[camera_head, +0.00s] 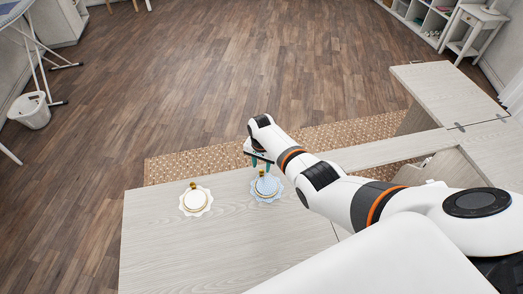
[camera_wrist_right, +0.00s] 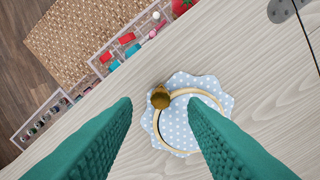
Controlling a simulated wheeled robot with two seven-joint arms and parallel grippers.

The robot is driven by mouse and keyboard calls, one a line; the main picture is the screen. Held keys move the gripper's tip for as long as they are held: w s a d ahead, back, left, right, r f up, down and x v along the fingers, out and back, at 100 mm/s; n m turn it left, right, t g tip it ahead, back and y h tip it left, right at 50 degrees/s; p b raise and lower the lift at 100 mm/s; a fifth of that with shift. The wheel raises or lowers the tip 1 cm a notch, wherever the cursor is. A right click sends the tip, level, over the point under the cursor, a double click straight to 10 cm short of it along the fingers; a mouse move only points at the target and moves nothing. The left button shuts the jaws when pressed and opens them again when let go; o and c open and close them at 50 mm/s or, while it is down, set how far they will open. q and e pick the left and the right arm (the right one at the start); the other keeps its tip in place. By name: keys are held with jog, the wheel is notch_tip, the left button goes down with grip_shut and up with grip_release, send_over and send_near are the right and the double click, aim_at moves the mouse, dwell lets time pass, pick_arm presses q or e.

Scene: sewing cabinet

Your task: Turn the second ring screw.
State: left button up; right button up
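Two embroidery hoops lie on the pale wooden cabinet top. The left hoop (camera_head: 195,201) holds white scalloped cloth and has a small brass ring screw (camera_head: 193,186) at its far edge. The right hoop (camera_head: 267,189) holds light blue polka-dot cloth, which also shows in the right wrist view (camera_wrist_right: 208,83). Its brass ring screw (camera_wrist_right: 160,97) sits at the hoop's edge. My right gripper (camera_head: 261,164) is above this screw, its teal fingers open. In the right wrist view the screw appears between the fingertips (camera_wrist_right: 161,106), with clear gaps on both sides. My left gripper is not in view.
The cabinet top (camera_head: 160,255) is bare around the hoops. In the right wrist view, open compartments (camera_wrist_right: 125,45) with colored sewing items lie beyond the cabinet edge, and a patterned rug (camera_wrist_right: 75,35) is on the floor. A raised leaf (camera_head: 445,90) stands at the right.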

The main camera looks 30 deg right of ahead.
aim_at(262, 172)
notch_tip(262, 172, up, 9)
jog(key=shift+r+p, duration=0.15)
jog(key=shift+p, duration=0.25)
jog(key=shift+s, duration=0.1)
dwell(0.3)
